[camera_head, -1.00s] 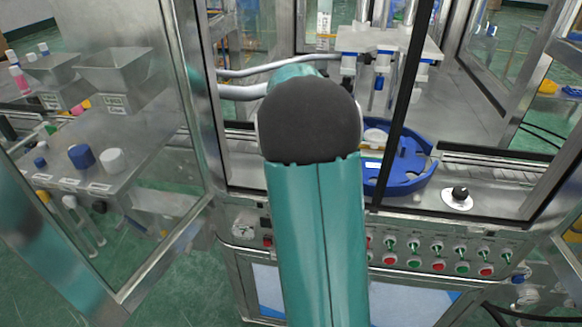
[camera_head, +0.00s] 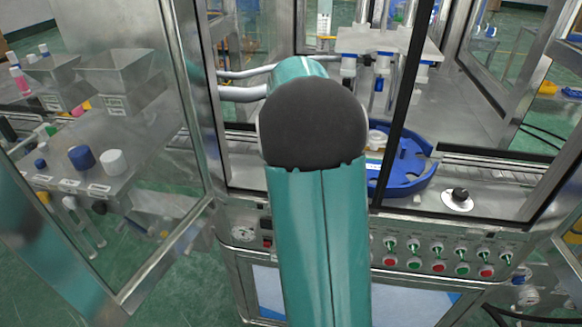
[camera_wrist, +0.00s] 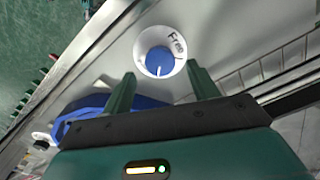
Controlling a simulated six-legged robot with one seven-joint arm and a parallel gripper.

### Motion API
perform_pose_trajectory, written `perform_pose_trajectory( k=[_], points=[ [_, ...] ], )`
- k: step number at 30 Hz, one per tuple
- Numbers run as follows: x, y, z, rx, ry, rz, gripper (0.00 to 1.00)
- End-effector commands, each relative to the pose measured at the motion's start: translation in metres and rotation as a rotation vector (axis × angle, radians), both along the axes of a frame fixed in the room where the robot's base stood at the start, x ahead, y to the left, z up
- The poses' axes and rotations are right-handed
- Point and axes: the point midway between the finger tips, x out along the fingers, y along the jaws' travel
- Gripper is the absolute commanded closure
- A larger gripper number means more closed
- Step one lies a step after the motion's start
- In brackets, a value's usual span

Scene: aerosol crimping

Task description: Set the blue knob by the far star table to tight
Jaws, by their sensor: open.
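The blue knob (camera_wrist: 160,61) sits on a round white dial plate (camera_wrist: 144,42) in the wrist view. The word "Free" is printed on the plate's upper right, and a small white mark shows on the knob's lower part. My gripper (camera_wrist: 160,70) is open, its two green fingers apart at the lower left and lower right of the knob. Nothing is between the fingers but the view of the knob; I cannot tell the height gap. A blue star table (camera_head: 405,170) shows right of my arm in the head view. My arm hides the gripper and this knob there.
A black knob (camera_head: 460,194) on a white plate stands on the machine deck at right. Red and green buttons (camera_head: 438,267) line the front panel. Metal door frames (camera_head: 196,100) and a dark post (camera_head: 405,105) stand around the deck. Hoppers (camera_head: 120,72) are at left.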

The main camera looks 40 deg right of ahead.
Motion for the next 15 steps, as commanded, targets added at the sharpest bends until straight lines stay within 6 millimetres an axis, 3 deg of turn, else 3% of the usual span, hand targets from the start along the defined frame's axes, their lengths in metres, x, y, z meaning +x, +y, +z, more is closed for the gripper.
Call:
perform_pose_trajectory(
  k=[9,15],
  points=[
    [0.001,0.000,0.072,-0.002,-0.005,0.000,0.41],
    [0.001,0.000,0.100,-0.001,-0.003,0.000,0.41]
  ],
)
